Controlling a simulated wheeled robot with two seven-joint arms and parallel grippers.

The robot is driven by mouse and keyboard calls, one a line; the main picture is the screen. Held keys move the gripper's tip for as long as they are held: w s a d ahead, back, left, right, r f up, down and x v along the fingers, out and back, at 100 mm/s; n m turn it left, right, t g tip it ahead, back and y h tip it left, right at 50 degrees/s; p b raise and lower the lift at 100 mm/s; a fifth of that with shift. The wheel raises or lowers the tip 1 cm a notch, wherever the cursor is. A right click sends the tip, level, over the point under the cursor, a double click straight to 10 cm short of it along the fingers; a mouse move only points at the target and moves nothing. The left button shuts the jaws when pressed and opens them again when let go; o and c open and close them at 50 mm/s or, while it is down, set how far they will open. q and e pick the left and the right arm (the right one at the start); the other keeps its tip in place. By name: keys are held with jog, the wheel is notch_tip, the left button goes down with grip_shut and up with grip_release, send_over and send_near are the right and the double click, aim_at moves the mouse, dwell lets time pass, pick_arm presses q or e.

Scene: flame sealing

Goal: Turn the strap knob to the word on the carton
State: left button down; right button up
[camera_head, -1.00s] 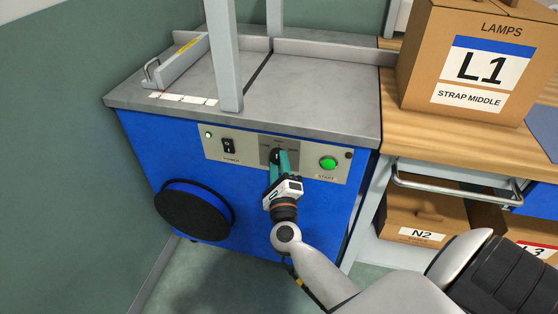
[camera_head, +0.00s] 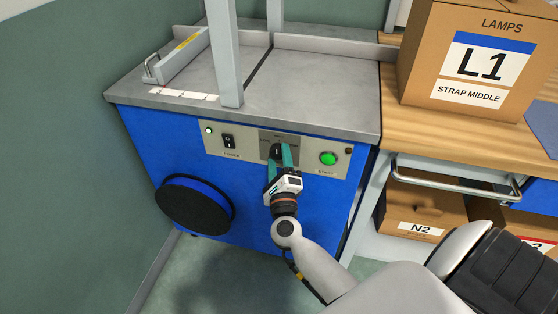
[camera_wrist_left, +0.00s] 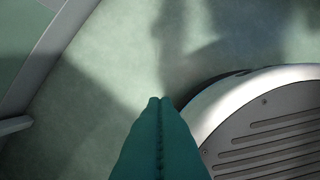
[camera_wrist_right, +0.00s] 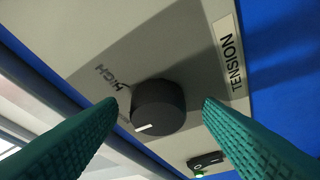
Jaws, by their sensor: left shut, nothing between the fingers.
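The strap knob (camera_wrist_right: 158,106) is black and round, with a white pointer line on its lower left side in the right wrist view. The word HIGH shows at its upper left and TENSION at its right; other position words are not legible. In the head view the knob (camera_head: 276,153) is partly hidden by my right gripper (camera_head: 280,154). That gripper is open, its teal fingers on either side of the knob with gaps visible. The carton (camera_head: 420,60) reads LAMPS, L1, STRAP MIDDLE. My left gripper (camera_wrist_left: 160,100) is shut and empty above the floor.
A black round reel (camera_head: 194,207) sticks out below. A wooden bench (camera_head: 430,128) stands to the right.

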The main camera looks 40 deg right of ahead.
jog(key=shift+s, duration=0.1)
pick_arm(q)
jog(key=r, duration=0.1)
jog(key=w+r, duration=0.1)
jog(key=shift+w+d+r+b, duration=0.1)
jog(key=shift+r+b, duration=0.2)
jog(key=shift+b, duration=0.1)
pick_arm(e)
jog(key=v, duration=1.2)
pick_arm(q)
jog(key=shift+w, duration=0.1)
